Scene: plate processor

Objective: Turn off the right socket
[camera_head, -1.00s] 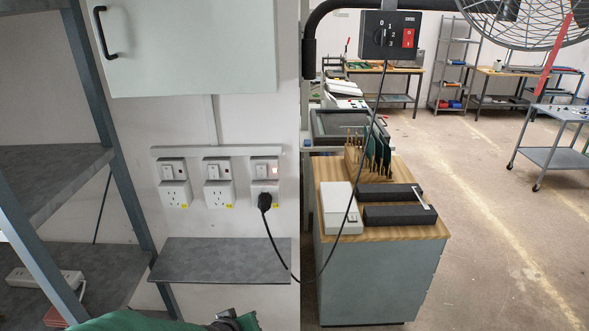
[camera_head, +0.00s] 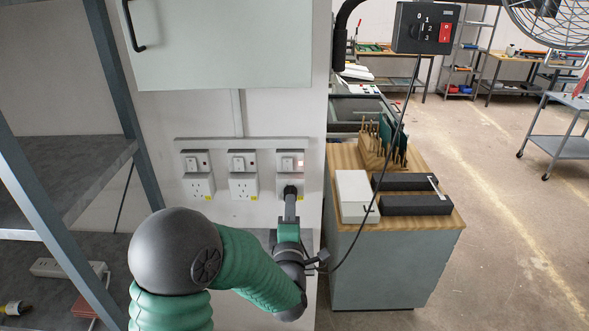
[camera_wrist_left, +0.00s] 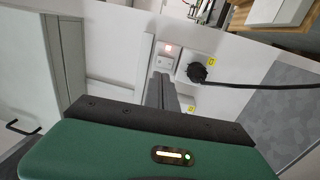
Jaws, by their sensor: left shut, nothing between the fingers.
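The right socket (camera_head: 290,162) is the rightmost of three on the white wall strip. Its switch has a small lit indicator beside it, and a black plug (camera_head: 290,191) sits in the outlet below. The left wrist view shows the switch (camera_wrist_left: 165,61), its glowing light (camera_wrist_left: 168,47) and the plug (camera_wrist_left: 197,72) with its cable. My left gripper (camera_head: 290,200) is shut and empty, pointing up at the socket in front of the plug's lower part. In the left wrist view its fingertips (camera_wrist_left: 161,77) appear just below the switch, beside the plug; contact cannot be told. My right gripper is not in view.
Two other sockets, middle (camera_head: 243,174) and left (camera_head: 197,174), are to the left. A wall cabinet (camera_head: 230,70) hangs above. A rack (camera_head: 112,150) stands left; a wood-topped cabinet (camera_head: 395,265) stands right.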

